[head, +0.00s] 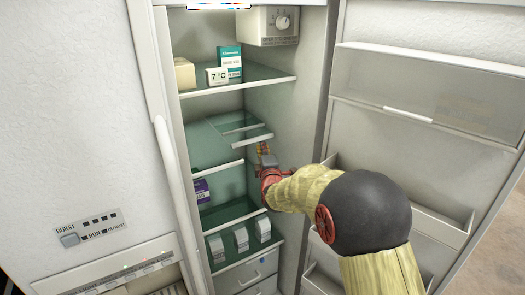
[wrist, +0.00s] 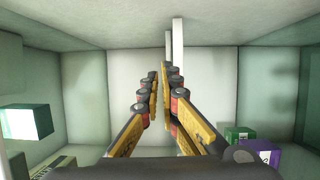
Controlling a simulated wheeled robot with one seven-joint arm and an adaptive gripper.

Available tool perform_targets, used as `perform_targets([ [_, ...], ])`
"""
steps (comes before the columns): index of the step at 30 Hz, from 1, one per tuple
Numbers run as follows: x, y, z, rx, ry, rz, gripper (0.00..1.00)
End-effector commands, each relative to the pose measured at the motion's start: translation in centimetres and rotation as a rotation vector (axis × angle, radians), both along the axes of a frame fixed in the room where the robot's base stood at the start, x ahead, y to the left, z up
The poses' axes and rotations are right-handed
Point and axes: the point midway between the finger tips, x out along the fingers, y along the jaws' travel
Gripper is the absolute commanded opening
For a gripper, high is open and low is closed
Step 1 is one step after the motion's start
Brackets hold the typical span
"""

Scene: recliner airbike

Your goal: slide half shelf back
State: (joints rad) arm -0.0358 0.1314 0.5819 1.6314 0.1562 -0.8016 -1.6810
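The half shelf, a glass pane with a white front edge (head: 252,139), sits in the middle of the open fridge, toward the right wall. My gripper (head: 264,149) is just below and in front of this edge. In the wrist view, my gripper's yellow fingers with dark-and-red pads (wrist: 160,80) stand apart with a narrow gap. A white strip, apparently a shelf edge (wrist: 177,42), runs down to the right fingertips. I cannot tell whether they touch it, and nothing clearly shows held between them.
Another white-edged glass shelf (head: 223,167) lies lower left, with a purple box (head: 201,190) below it. The top shelf (head: 245,87) holds boxes and a 7 °C display. Several small containers stand on a lower shelf. The open door (head: 425,100) bounds the right side.

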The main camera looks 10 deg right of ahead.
Motion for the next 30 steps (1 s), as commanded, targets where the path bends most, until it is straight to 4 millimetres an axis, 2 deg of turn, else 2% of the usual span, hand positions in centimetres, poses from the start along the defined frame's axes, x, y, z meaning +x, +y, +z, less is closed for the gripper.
perform_targets([
  [1,0.66,-0.13,-1.13,0.0,0.014,-0.002,0.0],
  [4,1.28,-0.27,-1.72,0.001,0.021,-0.003,0.0],
  [26,1.5,-0.15,-1.74,0.001,0.022,-0.002,0.0],
  [30,1.49,-0.14,-1.73,0.001,0.022,-0.002,0.07],
])
